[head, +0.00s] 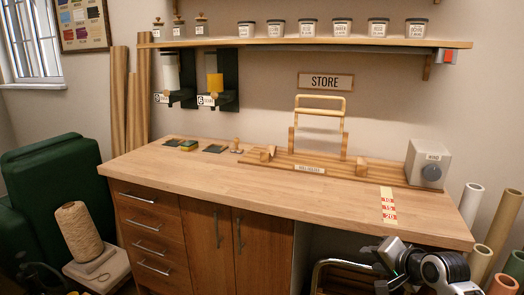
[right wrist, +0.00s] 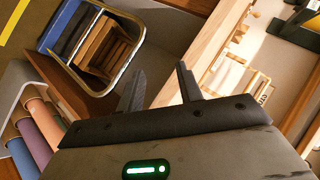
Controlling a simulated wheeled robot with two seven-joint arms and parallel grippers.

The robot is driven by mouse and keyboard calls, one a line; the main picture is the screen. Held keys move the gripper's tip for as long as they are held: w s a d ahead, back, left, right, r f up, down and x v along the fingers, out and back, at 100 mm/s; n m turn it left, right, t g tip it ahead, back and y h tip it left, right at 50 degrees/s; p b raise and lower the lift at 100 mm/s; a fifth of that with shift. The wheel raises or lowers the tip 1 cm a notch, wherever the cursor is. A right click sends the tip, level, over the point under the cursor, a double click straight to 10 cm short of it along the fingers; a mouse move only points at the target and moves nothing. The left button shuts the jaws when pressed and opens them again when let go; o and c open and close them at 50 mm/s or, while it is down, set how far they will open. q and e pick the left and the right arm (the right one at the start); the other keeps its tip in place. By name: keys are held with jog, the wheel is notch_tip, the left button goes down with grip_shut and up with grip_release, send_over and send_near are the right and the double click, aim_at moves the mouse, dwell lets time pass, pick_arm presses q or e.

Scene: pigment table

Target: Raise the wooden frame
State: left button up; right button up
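The wooden frame (head: 343,132) stands upright near the back of the table, on a long wooden base (head: 308,162) with small blocks and a label. Its top is a light rounded handle bar (head: 320,97). Part of it shows small in the right wrist view (right wrist: 254,90). My right gripper (right wrist: 160,85) is open and empty, its two dark fingers apart. In the head view my right arm is low at the right, in front of the table edge and far from the frame.
A grey box with a knob (head: 428,163) stands right of the base. A red-and-white number strip (head: 388,205) lies on the table (head: 250,193). Rolled tubes (head: 472,203) stand at the right. A shelf (head: 300,42) with jars hangs above. The table's front middle is clear.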

jog(key=s+a+f+n, duration=0.4)
jog(key=s+a+f, duration=0.1)
jog(key=s+f, duration=0.45)
jog(key=s+a+f+n, duration=0.3)
jog(key=s, duration=0.6)
jog(key=s+a+f+n, duration=0.3)
jog(key=s+a+n, duration=0.1)
jog(key=s, duration=0.6)
jog(key=shift+s+n, duration=0.2)
jog(key=shift+n, duration=0.1)
jog(key=shift+d, duration=0.1)
